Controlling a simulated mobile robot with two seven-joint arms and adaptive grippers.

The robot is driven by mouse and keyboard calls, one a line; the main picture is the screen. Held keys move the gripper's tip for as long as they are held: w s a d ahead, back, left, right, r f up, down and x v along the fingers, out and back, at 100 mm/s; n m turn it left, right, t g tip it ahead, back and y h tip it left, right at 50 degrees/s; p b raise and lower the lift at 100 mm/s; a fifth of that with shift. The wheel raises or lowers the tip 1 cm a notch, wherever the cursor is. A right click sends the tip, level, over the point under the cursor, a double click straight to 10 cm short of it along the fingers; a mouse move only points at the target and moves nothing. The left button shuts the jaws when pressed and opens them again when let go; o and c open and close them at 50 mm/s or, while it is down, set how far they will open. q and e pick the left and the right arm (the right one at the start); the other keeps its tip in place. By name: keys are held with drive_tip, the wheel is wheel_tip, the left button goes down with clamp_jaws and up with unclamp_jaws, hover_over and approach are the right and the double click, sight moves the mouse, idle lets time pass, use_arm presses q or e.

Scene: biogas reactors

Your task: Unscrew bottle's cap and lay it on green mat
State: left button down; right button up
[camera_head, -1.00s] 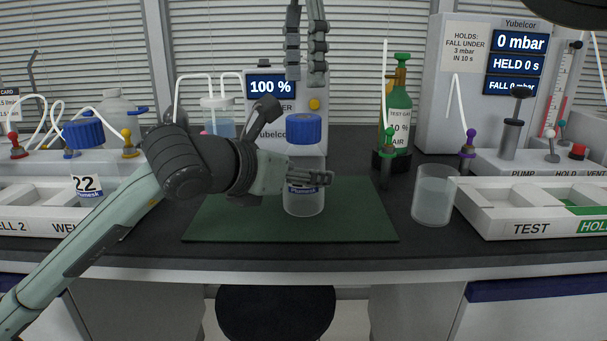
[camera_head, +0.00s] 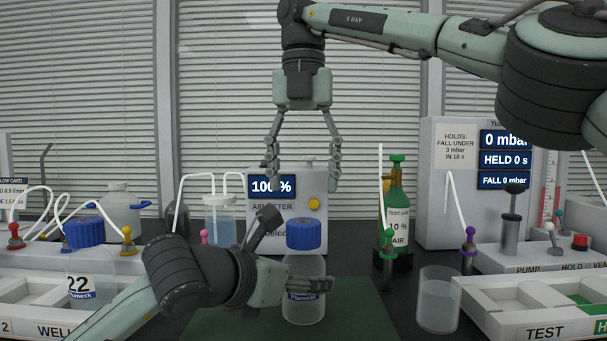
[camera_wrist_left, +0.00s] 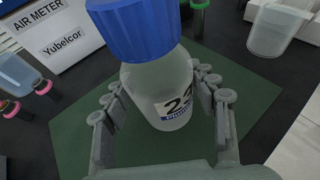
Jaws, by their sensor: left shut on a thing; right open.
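The clear bottle (camera_head: 303,268) stands upright on the green mat (camera_head: 362,312), with its blue cap (camera_head: 303,236) seated on the neck. In the left wrist view the bottle (camera_wrist_left: 160,90) has a white label with a number starting with 2, and the cap (camera_wrist_left: 135,30) fills the top. My left gripper (camera_head: 318,285) is shut around the bottle's body, below the cap. My right gripper (camera_head: 304,185) is open and empty, pointing down from above. Its spread fingertips hang a little higher than the cap, which lies below them in the picture.
Another blue-capped bottle (camera_head: 90,262), labelled 22, stands at the left by the well tray. A glass beaker (camera_head: 438,298) and the white test tray (camera_head: 487,318) are right of the mat. The air meter (camera_head: 288,208) and green gas cylinder (camera_head: 397,205) stand behind. Bare mat shows beside the bottle.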

sight(303, 225)
drive_tip(key=m, duration=0.7)
drive_tip(key=shift+m, duration=0.4)
drive_tip(key=m, duration=0.8)
drive_tip(key=shift+f, duration=0.15)
drive_tip(key=shift+m, duration=0.3)
drive_tip(key=shift+f, duration=3.9)
